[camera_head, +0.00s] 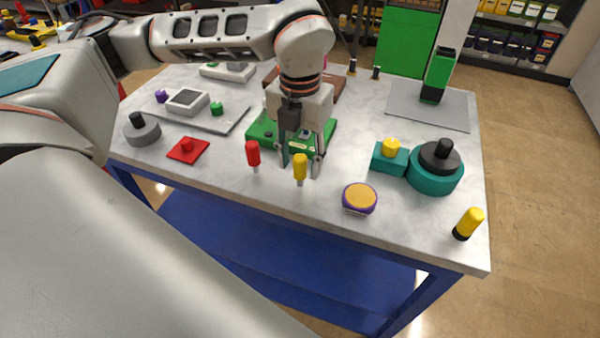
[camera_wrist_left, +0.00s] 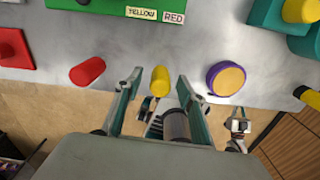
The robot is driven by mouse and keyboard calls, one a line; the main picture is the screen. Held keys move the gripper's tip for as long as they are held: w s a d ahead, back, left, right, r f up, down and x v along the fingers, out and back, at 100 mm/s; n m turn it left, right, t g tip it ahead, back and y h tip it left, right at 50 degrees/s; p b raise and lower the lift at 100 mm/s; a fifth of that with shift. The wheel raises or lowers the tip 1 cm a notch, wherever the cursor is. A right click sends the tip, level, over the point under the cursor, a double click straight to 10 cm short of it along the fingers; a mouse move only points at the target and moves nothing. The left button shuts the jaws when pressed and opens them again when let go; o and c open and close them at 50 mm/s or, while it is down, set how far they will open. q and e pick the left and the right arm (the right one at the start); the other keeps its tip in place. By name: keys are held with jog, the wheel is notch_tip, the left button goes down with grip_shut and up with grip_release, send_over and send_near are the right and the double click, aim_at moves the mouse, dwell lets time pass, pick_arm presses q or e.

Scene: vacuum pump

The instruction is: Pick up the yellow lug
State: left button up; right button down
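The yellow lug (camera_head: 300,167) is a small yellow cylinder with a thin metal pin below it, upright near the table's front edge. It also shows in the left wrist view (camera_wrist_left: 160,81). My left gripper (camera_head: 301,162) points down at the lug. Its two fingers are apart, and in the left wrist view the lug appears between the fingertips (camera_wrist_left: 158,80) with a gap on each side. I cannot tell how far the tips are above it. A similar red lug (camera_head: 253,153) stands to its left.
Behind the lugs is a green fixture (camera_head: 262,131) with YELLOW and RED labels. A purple-and-orange round part (camera_head: 359,198) lies to the right. Farther right are teal parts (camera_head: 434,180) and a yellow-and-black cylinder (camera_head: 468,223). A red square piece (camera_head: 187,150) lies to the left.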

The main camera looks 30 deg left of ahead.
pick_arm(q)
jog(key=shift+f, duration=0.1)
jog(key=shift+c, duration=0.5)
grip_shut()
